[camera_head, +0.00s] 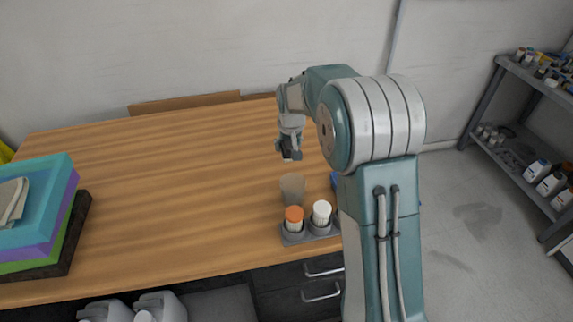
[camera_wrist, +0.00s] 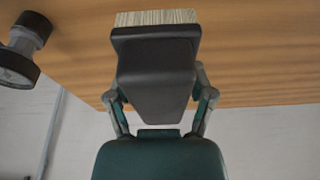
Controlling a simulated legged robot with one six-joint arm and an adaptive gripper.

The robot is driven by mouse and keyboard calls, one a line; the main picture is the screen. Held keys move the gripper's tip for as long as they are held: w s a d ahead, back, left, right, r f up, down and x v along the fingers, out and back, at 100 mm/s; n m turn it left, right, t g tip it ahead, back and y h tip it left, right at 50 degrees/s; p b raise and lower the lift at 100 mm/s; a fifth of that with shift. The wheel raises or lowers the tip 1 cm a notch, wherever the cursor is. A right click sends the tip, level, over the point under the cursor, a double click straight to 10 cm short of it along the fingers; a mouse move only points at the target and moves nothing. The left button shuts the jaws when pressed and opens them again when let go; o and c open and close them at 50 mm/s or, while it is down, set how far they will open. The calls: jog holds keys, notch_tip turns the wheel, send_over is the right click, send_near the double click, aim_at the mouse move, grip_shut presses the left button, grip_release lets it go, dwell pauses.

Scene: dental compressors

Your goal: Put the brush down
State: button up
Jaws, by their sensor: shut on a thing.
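The brush (camera_wrist: 155,55) fills the middle of the wrist view, with a dark body and a pale, straight-cut bristle end. My gripper (camera_wrist: 160,97) is shut on it, one finger on each side. In the head view my gripper (camera_head: 288,148) hangs over the right part of the wooden table (camera_head: 170,190). The brush is hard to make out there, as it is small and dark among the fingers. I cannot tell how far it is above the table.
A grey holder (camera_head: 309,235) with orange- and white-capped bottles stands at the table's front edge. A tan cup-like thing (camera_head: 292,186) is just behind it, partly hidden. A stack of coloured trays (camera_head: 38,220) stands at the left. The table's middle is clear. Shelves (camera_head: 520,130) stand right.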

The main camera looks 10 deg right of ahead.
send_over(288, 170)
jog(key=f, duration=0.4)
jog(key=shift+s+d+f, duration=0.15)
jog(key=shift+s+f, duration=0.1)
jog(key=shift+f, duration=2)
jog(key=shift+f, duration=0.1)
jog(key=o, duration=1)
jog(key=shift+c, duration=0.2)
